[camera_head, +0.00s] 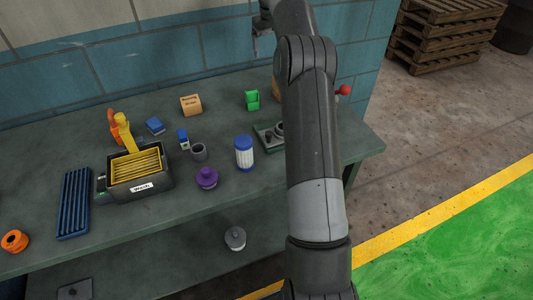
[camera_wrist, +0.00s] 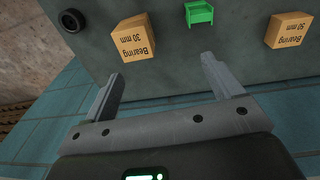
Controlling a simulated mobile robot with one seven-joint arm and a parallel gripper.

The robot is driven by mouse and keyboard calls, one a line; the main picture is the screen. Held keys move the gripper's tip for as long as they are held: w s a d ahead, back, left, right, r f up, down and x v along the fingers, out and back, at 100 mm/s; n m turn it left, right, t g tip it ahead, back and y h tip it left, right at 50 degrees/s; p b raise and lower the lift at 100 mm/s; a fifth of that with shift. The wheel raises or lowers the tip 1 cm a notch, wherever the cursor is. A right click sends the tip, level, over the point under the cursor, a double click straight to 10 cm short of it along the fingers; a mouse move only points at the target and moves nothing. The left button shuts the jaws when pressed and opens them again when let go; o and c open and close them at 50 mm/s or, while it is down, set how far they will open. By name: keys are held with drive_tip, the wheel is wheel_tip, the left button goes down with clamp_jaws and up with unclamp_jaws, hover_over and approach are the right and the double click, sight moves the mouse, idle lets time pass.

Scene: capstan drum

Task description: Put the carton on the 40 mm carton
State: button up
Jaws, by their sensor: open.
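In the wrist view, an orange-brown carton (camera_wrist: 135,38) stands on the bench beyond the left finger; its upside-down label appears to read "Bearing 30 mm". A second carton (camera_wrist: 287,30) at the right appears to read "Bearing 50 mm". I see no label that clearly reads 40 mm. In the head view, one carton (camera_head: 190,105) stands near the wall, and another (camera_head: 276,90) is mostly hidden behind my arm. My gripper (camera_wrist: 160,72) is open and empty, apart from both cartons. In the head view, it shows (camera_head: 255,46) in front of the wall.
A green holder (camera_head: 252,100) stands between the cartons. Nearer are a blue-lidded jar (camera_head: 244,153), a purple knob-topped object (camera_head: 207,177), a grey cup (camera_head: 199,152) and a black bin with a yellow rack (camera_head: 137,168). The tiled wall (camera_head: 170,55) bounds the bench's back.

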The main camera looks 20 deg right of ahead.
drive_tip(key=s+a+r+t, duration=0.1)
drive_tip(key=s+a+r, duration=0.6)
drive_tip(key=s, duration=0.4)
drive_tip(key=s+a+r+t, duration=0.2)
drive_tip(key=s+a+r, duration=0.5)
drive_tip(key=s, duration=0.4)
drive_tip(key=s+a+f, duration=0.2)
drive_tip(key=s+f, duration=0.2)
drive_tip(key=s, duration=0.4)
drive_tip(key=s+a+f+t, duration=0.1)
drive_tip(key=s+a+f, duration=0.2)
drive_tip(key=s, duration=0.6)
drive_tip(key=s+a+f+t, duration=0.1)
drive_tip(key=s+a+f, duration=0.1)
drive_tip(key=s+f, duration=0.3)
drive_tip(key=s, duration=0.3)
drive_tip(key=shift+s+a, duration=0.2)
